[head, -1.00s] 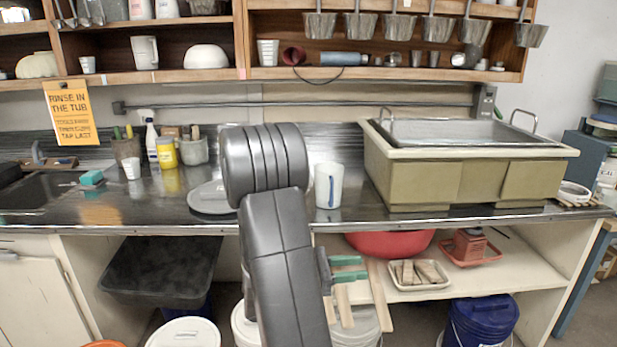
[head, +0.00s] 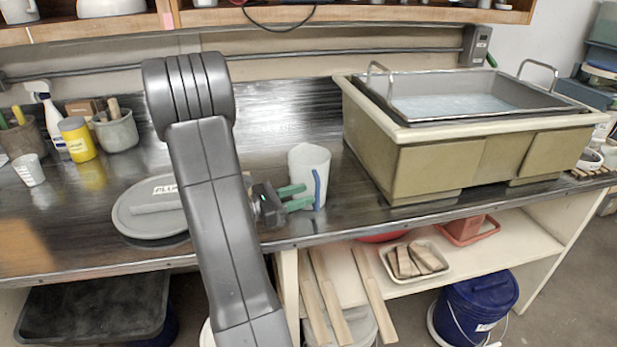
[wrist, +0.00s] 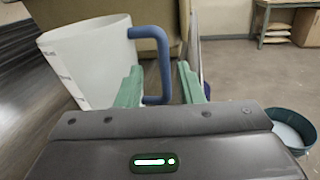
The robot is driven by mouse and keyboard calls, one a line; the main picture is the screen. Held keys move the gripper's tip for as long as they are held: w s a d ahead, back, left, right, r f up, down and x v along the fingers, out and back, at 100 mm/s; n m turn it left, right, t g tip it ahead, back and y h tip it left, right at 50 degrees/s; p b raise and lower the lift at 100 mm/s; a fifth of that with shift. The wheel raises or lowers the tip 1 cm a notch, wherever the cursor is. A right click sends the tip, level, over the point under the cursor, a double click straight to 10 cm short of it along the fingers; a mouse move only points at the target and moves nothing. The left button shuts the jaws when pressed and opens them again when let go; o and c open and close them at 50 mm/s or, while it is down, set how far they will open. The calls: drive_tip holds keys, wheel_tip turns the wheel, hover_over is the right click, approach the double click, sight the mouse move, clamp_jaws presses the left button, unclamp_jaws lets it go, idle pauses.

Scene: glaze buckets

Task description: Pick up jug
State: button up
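The jug (head: 308,168) is white with a blue handle and stands upright on the dark metal counter, left of the big tub. My gripper (head: 300,197) has green fingers and is at the jug's handle side, near the counter's front edge. In the wrist view the jug (wrist: 85,62) is at the upper left, and its blue handle (wrist: 163,65) reaches into the space between the two fingers of my gripper (wrist: 160,88). The fingers are apart, with a gap on the handle's right. Part of the jug's lower side is hidden by the left finger.
A large olive tub (head: 430,168) with a metal sink insert stands right of the jug. A round grey lid (head: 135,222) lies on the counter to the left. A yellow container (head: 78,140) and a grey pot (head: 118,133) stand farther left. Wooden slats (head: 372,290) lean below the counter.

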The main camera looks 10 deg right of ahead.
sight(317, 208)
drive_tip(key=x, duration=0.3)
drive_tip(key=shift+s+d+p, duration=0.25)
drive_tip(key=shift+d+p, duration=0.1)
drive_tip(key=shift+p, duration=0.05)
drive_tip(key=shift+w+d, duration=0.2)
drive_tip(key=shift+d, duration=0.4)
clamp_jaws()
idle(0.6)
